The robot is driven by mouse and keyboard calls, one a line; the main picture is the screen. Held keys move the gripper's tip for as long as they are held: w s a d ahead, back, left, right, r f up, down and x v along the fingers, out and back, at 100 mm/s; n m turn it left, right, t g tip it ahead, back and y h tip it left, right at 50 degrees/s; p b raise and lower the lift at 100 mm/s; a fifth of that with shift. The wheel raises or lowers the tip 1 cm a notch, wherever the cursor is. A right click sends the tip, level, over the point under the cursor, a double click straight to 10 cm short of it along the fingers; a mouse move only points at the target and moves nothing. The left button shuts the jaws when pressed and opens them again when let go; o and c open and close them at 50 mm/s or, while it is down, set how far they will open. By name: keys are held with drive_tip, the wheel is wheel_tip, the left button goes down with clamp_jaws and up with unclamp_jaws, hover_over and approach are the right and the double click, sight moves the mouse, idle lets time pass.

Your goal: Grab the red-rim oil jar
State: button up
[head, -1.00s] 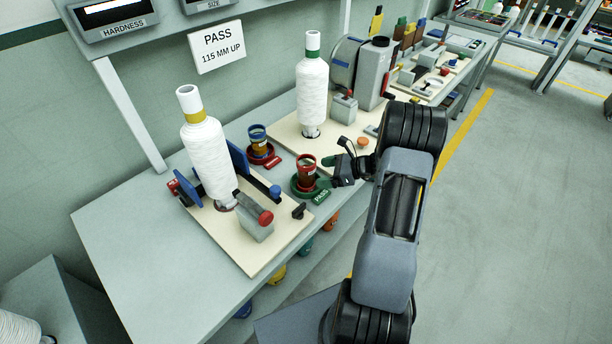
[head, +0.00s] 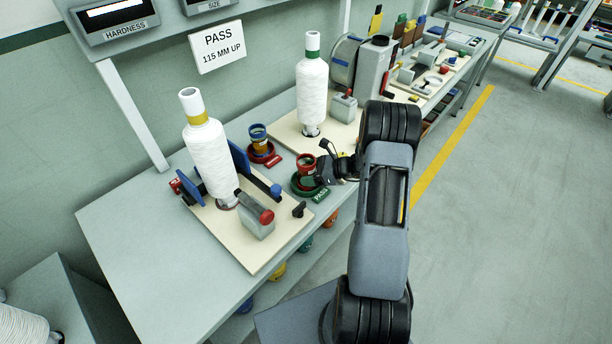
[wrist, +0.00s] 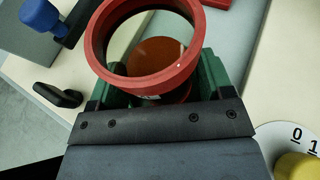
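The red-rim oil jar (head: 306,160) stands upright in the green dish marked PASS (head: 297,190) near the bench's front edge. The wrist view looks down over its red rim (wrist: 100,50), with amber oil (wrist: 158,56) inside. My gripper (head: 316,170) is low at the jar's right side in the head view. In the wrist view its green fingers (wrist: 158,92) lie on either side of the jar, partly hidden under the rim. They look spread, and I cannot make out whether they touch the jar's sides.
A blue-rim jar (head: 259,135) stands in a red dish (head: 268,159) just behind. A stand with a yarn cone (head: 208,160) and a red-knobbed block (head: 257,223) is to the left. Another cone (head: 312,92) stands behind. Floor at right is clear.

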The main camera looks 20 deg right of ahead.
drive_tip(key=c, duration=0.9)
drive_tip(key=shift+o, duration=0.2)
drive_tip(key=shift+r, duration=0.15)
